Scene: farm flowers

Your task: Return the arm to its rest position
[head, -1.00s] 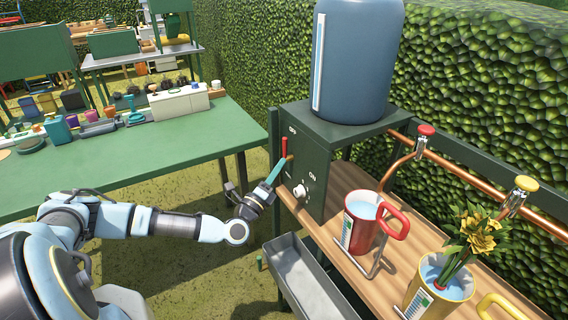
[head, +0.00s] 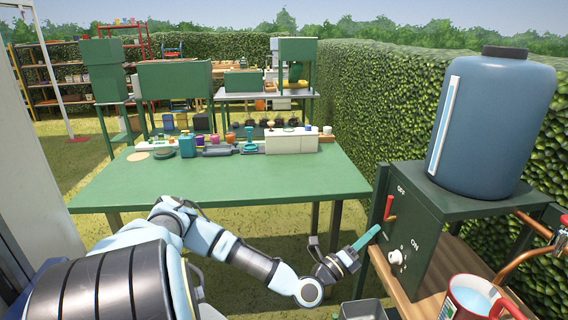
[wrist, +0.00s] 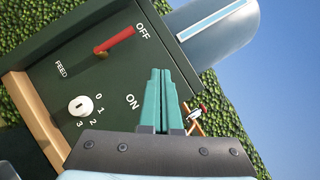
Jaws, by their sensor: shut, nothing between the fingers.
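My gripper (head: 368,240) is at the end of my outstretched arm, just in front of the dark green control box (head: 416,215). Its teal fingers are shut with nothing between them. The box's red lever (wrist: 116,42) is up by the word OFF and apart from the fingers. The white dial (wrist: 82,106) sits below it.
A blue water tank (head: 492,125) stands on the box. A red cup of water (head: 470,300) and copper pipe are at the right on a wooden shelf. A grey trough (head: 362,310) is below my gripper. A green table (head: 225,183) with small items stands ahead.

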